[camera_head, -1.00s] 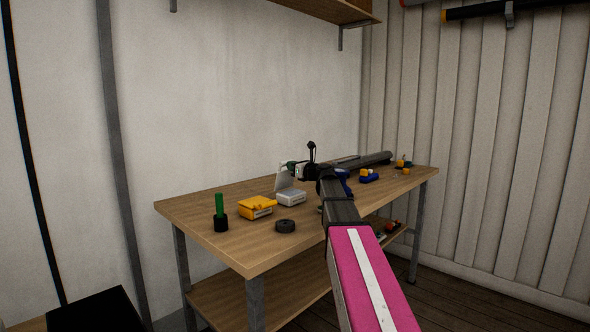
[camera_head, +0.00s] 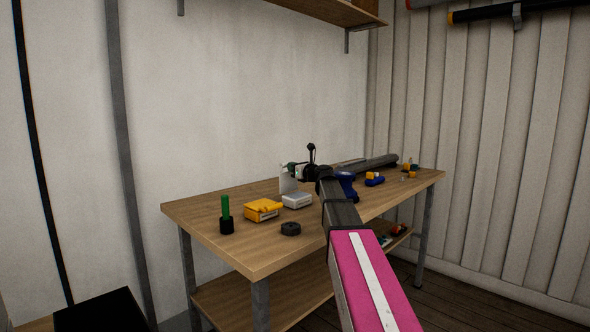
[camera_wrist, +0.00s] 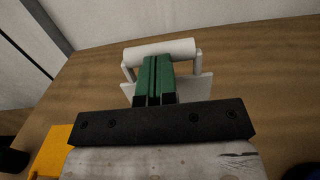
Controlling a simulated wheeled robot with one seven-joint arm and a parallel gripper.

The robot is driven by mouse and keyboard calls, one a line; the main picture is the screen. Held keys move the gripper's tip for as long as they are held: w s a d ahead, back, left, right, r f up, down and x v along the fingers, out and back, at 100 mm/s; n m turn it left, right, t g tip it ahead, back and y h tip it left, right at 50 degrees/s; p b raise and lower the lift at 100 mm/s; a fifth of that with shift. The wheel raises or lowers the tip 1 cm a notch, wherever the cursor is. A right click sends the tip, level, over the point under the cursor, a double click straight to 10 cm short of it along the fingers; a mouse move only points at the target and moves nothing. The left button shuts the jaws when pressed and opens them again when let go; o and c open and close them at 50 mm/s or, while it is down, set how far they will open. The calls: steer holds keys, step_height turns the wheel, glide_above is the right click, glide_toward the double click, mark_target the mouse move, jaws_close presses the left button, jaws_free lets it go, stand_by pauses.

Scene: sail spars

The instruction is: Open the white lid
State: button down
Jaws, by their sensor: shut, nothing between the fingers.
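The white box (camera_head: 298,202) stands on the workbench in the head view. Its white lid (camera_head: 288,182) is raised and stands about upright at the back of the box. My gripper (camera_head: 292,168) is at the top of the lid, with its green fingers partly hidden by the lid and wrist. In the wrist view, the gripper (camera_wrist: 156,62) has its green fingers together with nothing between them. They lie over the white lid (camera_wrist: 192,90), just below its white round bar (camera_wrist: 160,49). Whether they touch it is unclear.
A yellow box (camera_head: 263,210), a black ring (camera_head: 290,229) and a green-handled tool (camera_head: 226,214) stand left and in front on the workbench (camera_head: 245,255). Blue and yellow items (camera_head: 374,179) and a dark tube (camera_head: 370,163) lie to the right.

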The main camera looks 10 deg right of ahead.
steer(key=v, duration=0.6)
stand_by(0.7)
steer(key=shift+s+d+f, duration=0.1)
steer(key=shift+s+f, duration=0.05)
